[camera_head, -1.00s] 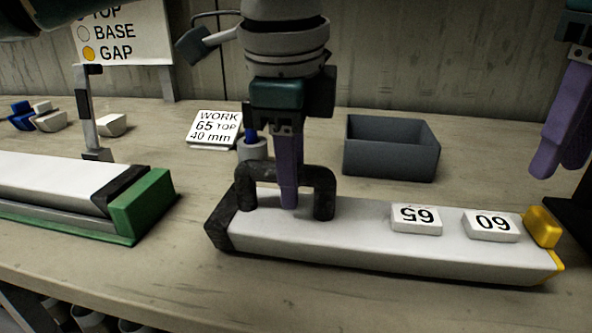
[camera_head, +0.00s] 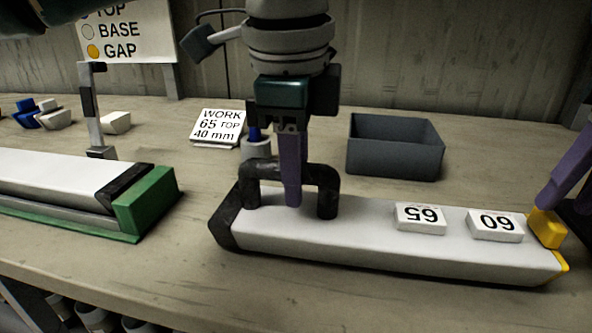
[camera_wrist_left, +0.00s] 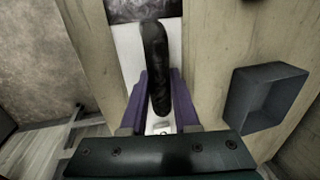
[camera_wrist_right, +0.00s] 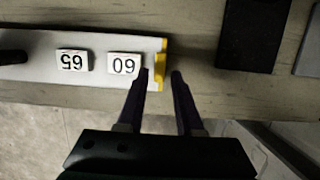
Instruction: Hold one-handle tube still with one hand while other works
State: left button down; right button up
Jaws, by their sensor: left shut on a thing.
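The one-handle tube (camera_head: 350,232) is a long white core liner with a black left end, a yellow right end and one black handle (camera_head: 262,170). It lies on the bench at front right. My left gripper (camera_head: 292,200) is shut on the black handle; the left wrist view shows the handle (camera_wrist_left: 156,70) between its purple fingers. My right gripper (camera_wrist_right: 162,76) has its fingers apart at the yellow end cap (camera_head: 547,228). In the right wrist view the cap (camera_wrist_right: 160,62) shows near the left finger; I cannot tell if they touch.
White tags 65 (camera_head: 420,218) and 60 (camera_head: 495,226) lie on the tube. A grey bin (camera_head: 395,165) and a work card (camera_head: 217,126) stand behind it. Another liner with a green end (camera_head: 148,205) lies left. Blue and white pieces (camera_head: 40,113) lie at back left.

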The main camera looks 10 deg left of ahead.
aim_at(551, 217)
jog(key=shift+x, duration=1.65)
jog(key=shift+c, duration=0.2)
grip_shut()
jog(key=shift+r, duration=0.1)
